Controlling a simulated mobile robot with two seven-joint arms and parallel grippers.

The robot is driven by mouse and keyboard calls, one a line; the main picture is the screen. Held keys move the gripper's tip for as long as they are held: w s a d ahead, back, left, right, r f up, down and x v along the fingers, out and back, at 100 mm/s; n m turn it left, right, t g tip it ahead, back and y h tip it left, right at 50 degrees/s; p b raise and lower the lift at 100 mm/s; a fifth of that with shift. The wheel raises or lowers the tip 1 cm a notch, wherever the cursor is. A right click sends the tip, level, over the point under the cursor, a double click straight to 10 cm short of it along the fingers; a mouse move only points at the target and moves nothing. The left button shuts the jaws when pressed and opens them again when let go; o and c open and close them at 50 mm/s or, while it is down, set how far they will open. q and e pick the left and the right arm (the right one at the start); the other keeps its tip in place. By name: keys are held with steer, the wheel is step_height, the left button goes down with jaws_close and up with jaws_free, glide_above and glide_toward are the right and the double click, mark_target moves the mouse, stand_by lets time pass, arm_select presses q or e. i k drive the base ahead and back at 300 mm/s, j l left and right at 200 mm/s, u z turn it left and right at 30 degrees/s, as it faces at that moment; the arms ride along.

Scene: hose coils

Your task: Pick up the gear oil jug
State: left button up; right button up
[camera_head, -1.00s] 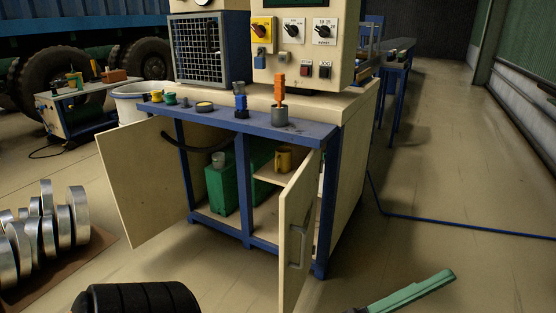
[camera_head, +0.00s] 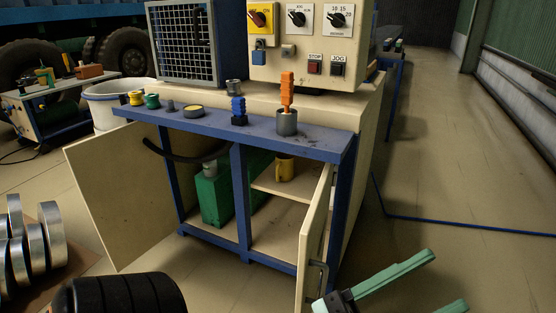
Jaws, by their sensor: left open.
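The gear oil jug appears to be the green container (camera_head: 212,203) with a grey cap, standing on the cabinet floor in the left bay. A blue post and the cabinet's frame hide part of its right side. My left gripper (camera_head: 448,281), with teal fingers, is at the bottom right, outside the cabinet and to the right of the open right door. Its fingers are spread apart with nothing between them, well away from the jug. My right gripper is out of view.
The cabinet's left door (camera_head: 125,200) and right door (camera_head: 313,240) stand open. A yellow mug (camera_head: 285,170) sits on the inner shelf. Small items line the blue bench top (camera_head: 215,124). Metal rolls (camera_head: 35,245) lie at left. The floor at right is mostly clear.

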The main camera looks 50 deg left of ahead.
mark_target(284, 162)
steer(key=j, duration=0.6)
steer(key=i+j, duration=0.15)
steer(key=j, duration=1)
steer(key=i, duration=0.05)
